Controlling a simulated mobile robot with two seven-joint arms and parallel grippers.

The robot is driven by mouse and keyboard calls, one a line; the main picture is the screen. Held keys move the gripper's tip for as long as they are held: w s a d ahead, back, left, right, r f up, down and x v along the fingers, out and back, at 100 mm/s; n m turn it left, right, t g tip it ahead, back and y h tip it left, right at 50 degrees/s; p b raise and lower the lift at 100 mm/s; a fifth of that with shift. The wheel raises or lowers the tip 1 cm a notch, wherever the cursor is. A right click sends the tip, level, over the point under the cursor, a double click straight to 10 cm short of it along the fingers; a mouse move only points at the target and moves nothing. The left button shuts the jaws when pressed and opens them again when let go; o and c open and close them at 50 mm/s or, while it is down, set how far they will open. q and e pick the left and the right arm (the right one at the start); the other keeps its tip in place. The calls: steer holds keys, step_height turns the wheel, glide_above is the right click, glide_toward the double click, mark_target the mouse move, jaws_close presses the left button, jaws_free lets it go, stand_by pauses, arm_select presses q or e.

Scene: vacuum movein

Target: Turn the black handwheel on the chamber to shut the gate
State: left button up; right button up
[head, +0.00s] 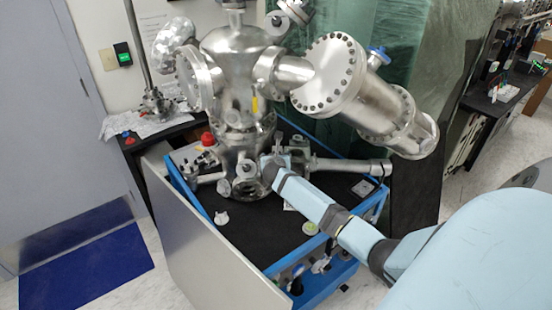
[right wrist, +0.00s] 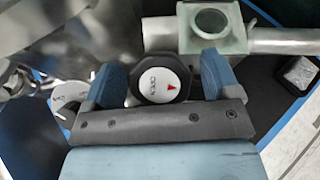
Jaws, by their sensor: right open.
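The steel chamber (head: 236,65) stands on a black-topped blue cart in the head view. My right arm reaches in from the right, and its gripper (head: 270,161) is at the chamber's lower front. In the right wrist view the black handwheel (right wrist: 137,98) has a white centre disc with a red arrow mark. My right gripper (right wrist: 163,66) is open, with one blue finger on each side of the handwheel. Small gaps seem to show beside the wheel, and I cannot tell whether either finger touches it. In the head view I cannot pick the handwheel out. My left gripper is not in view.
A large bolted flange (head: 328,74) juts out at the chamber's upper right. A steel pipe (head: 350,166) runs right, low over the cart top (head: 250,235). A block with a round port (right wrist: 213,24) is close beyond my right finger. A red knob (head: 207,138) is at left.

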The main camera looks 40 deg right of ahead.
steer(key=shift+c, duration=0.4)
steer(key=c, duration=0.8)
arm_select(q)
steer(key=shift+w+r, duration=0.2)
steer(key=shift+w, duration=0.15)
arm_select(e)
steer(key=shift+c, duration=0.2)
